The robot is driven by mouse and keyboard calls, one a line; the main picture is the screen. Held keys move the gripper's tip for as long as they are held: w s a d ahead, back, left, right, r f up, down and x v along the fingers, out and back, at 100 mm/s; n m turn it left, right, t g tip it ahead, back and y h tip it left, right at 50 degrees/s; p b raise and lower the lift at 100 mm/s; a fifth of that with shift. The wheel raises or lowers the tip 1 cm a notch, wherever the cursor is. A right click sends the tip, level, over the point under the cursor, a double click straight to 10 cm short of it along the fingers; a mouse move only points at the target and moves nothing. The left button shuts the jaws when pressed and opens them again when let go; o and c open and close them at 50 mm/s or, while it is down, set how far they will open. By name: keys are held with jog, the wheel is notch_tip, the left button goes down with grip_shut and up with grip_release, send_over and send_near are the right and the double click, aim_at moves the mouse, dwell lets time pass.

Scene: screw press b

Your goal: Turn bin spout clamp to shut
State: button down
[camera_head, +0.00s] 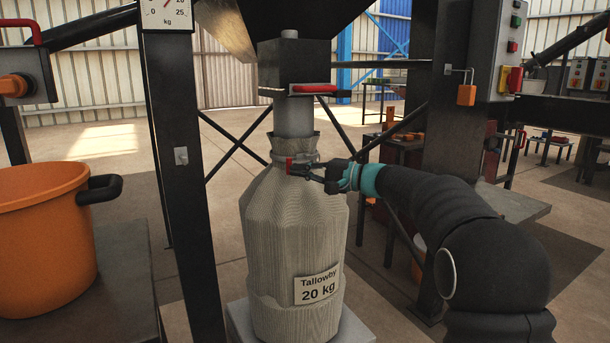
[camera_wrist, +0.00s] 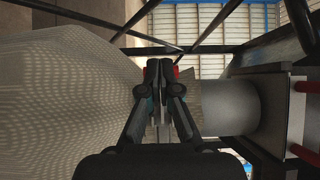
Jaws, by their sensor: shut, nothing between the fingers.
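A beige sack (camera_head: 292,225) labelled "Tallowby 20 kg" hangs upright, its neck around the grey spout (camera_head: 294,119) under the dark bin. The spout clamp is a metal band (camera_head: 285,157) around the sack neck, with a red lever part (camera_head: 290,165) at its front. My gripper (camera_head: 308,170) reaches in from the right, its tips at the clamp's front beside the red part. In the wrist view, my gripper (camera_wrist: 161,68) is shut and empty, with small red patches showing behind its tips. The fingers hide most of the clamp there; I cannot tell whether they touch it.
A red handle (camera_head: 314,88) juts from the plate above the spout. Dark posts (camera_head: 182,180) stand left and right of the sack. An orange bucket (camera_head: 40,240) stands on a bench at left. A padlock-like orange tag (camera_head: 466,95) hangs at right.

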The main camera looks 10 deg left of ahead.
jog(key=shift+s+a, duration=0.1)
jog(key=shift+a, duration=0.35)
dwell(0.3)
jog(key=s+d+b, duration=0.1)
jog(key=s+d, duration=0.7)
jog(key=s, duration=0.2)
jog(key=shift+d, duration=0.2)
dwell(0.6)
